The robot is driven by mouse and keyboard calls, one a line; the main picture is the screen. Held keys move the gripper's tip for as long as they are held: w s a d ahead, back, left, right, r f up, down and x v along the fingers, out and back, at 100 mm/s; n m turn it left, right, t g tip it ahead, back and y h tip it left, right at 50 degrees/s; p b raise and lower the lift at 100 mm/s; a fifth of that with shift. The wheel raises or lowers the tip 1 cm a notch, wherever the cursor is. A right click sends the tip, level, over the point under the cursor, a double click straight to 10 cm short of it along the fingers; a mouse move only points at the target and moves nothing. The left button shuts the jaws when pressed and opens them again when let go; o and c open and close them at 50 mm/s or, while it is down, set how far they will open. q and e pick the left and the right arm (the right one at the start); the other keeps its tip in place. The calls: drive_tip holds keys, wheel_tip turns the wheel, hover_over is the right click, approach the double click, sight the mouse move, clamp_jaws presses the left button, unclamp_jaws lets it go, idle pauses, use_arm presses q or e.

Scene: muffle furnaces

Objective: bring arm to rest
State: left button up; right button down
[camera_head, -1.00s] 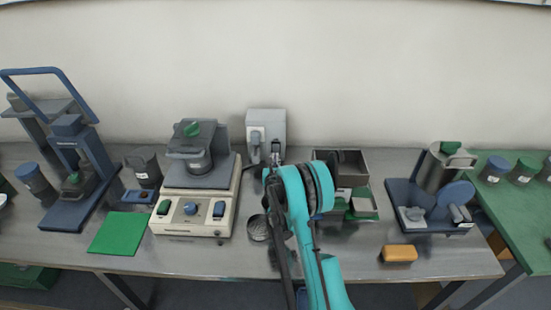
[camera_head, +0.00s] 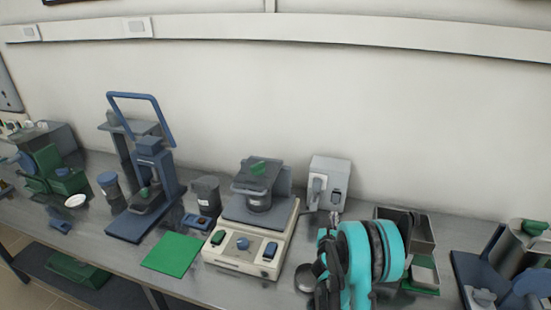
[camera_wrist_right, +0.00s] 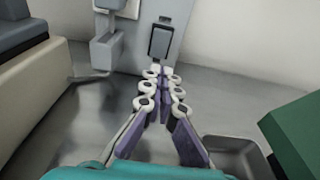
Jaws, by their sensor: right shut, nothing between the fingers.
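My right arm, teal and black, comes up from the bottom right of the head view. Its gripper (camera_head: 335,217) is mostly hidden behind the arm, with the tip just showing in front of a grey box-shaped device (camera_head: 327,182). In the right wrist view the gripper (camera_wrist_right: 163,76) is shut, its purple fingers together and empty. The fingers point at the front of the grey device (camera_wrist_right: 155,35), which has a dark switch; contact cannot be told. My left gripper is in neither view.
A beige heating unit (camera_head: 236,265) with knobs stands left of the arm. A grey tray (camera_head: 422,232) lies to its right, partly hidden. A green mat (camera_head: 172,254) and a blue press (camera_head: 150,165) are further left. A blue stand (camera_head: 468,270) is at the far right.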

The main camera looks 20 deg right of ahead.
drive_tip(key=s+a+r+n+t+y, duration=0.1)
drive_tip(key=a+r+n+t+y, duration=0.45)
drive_tip(key=a+r+n, duration=1.05)
drive_tip(key=s+a+r+n+g+y, duration=0.35)
drive_tip(key=s+a+n+y, duration=0.25)
drive_tip(key=s+a+n, duration=0.45)
drive_tip(key=s+d+f+n+g+h, duration=0.1)
drive_tip(key=s+f+n+g, duration=0.3)
drive_tip(key=s+n, duration=0.4)
drive_tip(key=s+d+f+n+g+h, duration=0.2)
drive_tip(key=s+f+n+g, duration=0.3)
drive_tip(key=s, duration=0.8)
wheel_tip(320, 180, down, 2)
drive_tip(key=n, duration=0.3)
drive_tip(key=shift+s, duration=0.15)
